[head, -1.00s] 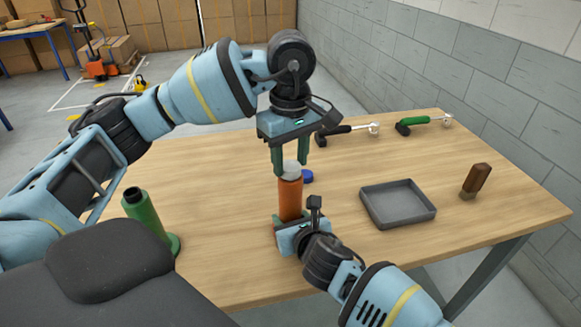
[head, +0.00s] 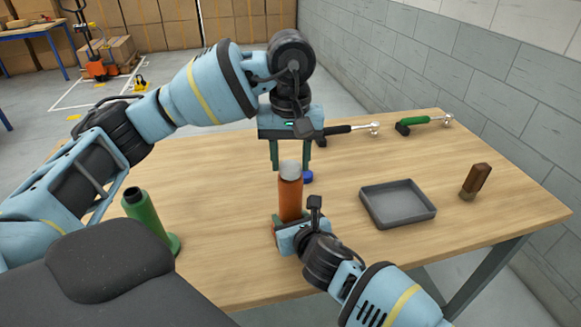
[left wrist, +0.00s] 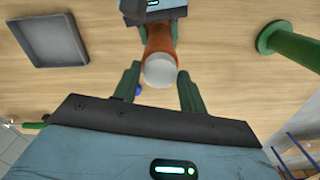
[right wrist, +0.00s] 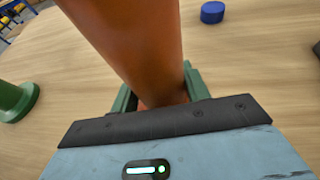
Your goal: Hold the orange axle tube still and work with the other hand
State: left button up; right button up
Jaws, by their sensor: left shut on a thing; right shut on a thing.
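The orange axle tube (head: 290,198) stands upright near the table's front edge, with a pale grey cap (head: 290,168) on its top. My left gripper (head: 290,166) comes down from above and is shut on the grey cap, one finger on each side; the cap also shows between its fingers in the left wrist view (left wrist: 160,71). My right gripper (right wrist: 158,92) is shut on the lower part of the tube, which fills the upper middle of the right wrist view (right wrist: 130,45). The tube's foot is hidden by the right gripper in the head view.
A small blue disc (head: 307,177) lies just behind the tube. A grey tray (head: 398,222) and a brown-handled item (head: 475,181) are to the right. Black-handled (head: 345,129) and green-handled (head: 424,123) tools lie at the back. A green post (head: 146,218) stands left.

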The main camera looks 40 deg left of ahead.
pick_arm(q)
jog(key=m, duration=0.8)
jog(key=o, duration=0.8)
jog(key=n, duration=0.6)
jog(key=shift+n, duration=0.3)
jog(key=n, duration=0.2)
jog(key=shift+n, duration=0.4)
